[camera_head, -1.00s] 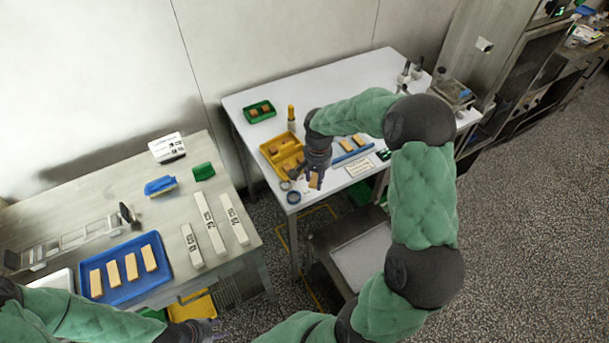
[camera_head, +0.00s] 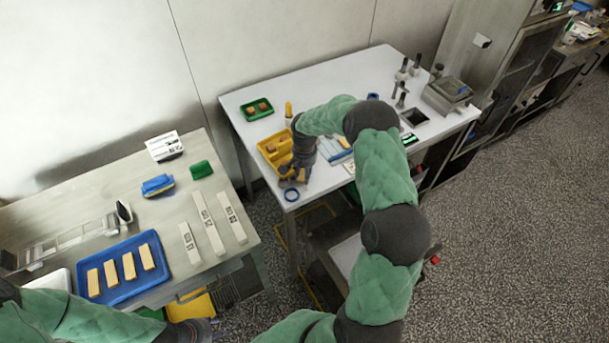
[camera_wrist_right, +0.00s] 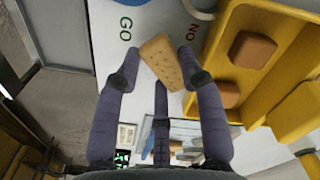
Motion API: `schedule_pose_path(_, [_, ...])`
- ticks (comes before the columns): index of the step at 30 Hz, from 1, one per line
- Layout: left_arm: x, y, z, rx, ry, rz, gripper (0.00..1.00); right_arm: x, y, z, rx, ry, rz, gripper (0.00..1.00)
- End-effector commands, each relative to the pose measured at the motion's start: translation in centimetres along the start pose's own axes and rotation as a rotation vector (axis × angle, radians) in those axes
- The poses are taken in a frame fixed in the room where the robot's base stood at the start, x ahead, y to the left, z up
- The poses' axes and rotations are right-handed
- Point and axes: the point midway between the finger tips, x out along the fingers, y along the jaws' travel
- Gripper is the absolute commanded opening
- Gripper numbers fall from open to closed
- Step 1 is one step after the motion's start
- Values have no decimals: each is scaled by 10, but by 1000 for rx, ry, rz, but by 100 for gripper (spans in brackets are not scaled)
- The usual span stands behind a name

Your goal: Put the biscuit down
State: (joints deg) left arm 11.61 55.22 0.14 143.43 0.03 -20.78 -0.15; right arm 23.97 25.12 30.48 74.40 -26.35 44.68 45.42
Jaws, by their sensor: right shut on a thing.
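The biscuit (camera_wrist_right: 162,62) is a tan, dotted rectangle in the right wrist view. It is held tilted between the fingertips of my right gripper (camera_wrist_right: 160,68). In the head view my right gripper (camera_head: 297,174) is over the near left corner of the white table (camera_head: 330,92), beside the yellow tray, and largely hides the biscuit. In the right wrist view, lettering GO and NO shows on the white surface beyond the biscuit. I cannot tell how high the biscuit is above it. My left gripper (camera_head: 203,330) is low at the bottom edge, its fingers unclear.
The yellow tray (camera_head: 268,146) holds brown pieces and also shows in the right wrist view (camera_wrist_right: 217,50). A blue ring (camera_head: 291,195) lies at the table corner. A green tray (camera_head: 257,109) stands behind. A blue tray (camera_head: 120,287) with several biscuits is on the left bench.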

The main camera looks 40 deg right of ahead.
Motion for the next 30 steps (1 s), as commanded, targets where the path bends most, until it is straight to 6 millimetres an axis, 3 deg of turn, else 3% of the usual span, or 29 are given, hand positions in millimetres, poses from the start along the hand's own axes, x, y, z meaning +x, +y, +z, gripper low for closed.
schedule_pose_path(3, [1, 0, 0, 0, 0, 0, 40, 11, 0, -1, 0, 1, 0, 21])
schedule_pose_path(14, [4, -2, 0, 0, 0, 0, 40, 15, 0, 0, 0, 1, 0, 21])
schedule_pose_path(15, [4, -2, 0, 0, 0, 0, 40, 16, 0, 0, 0, 1, 0, 42])
schedule_pose_path(17, [4, -1, 0, 0, 0, 0, 40, 15, 0, 0, 0, 1, 0, 59])
schedule_pose_path(18, [4, -1, 0, 0, 0, 0, 40, 14, 0, 0, 0, 1, 0, 63])
schedule_pose_path(30, [0, 0, 0, 0, 0, 0, 40, 11, 0, 0, 0, 1, 0, 63])
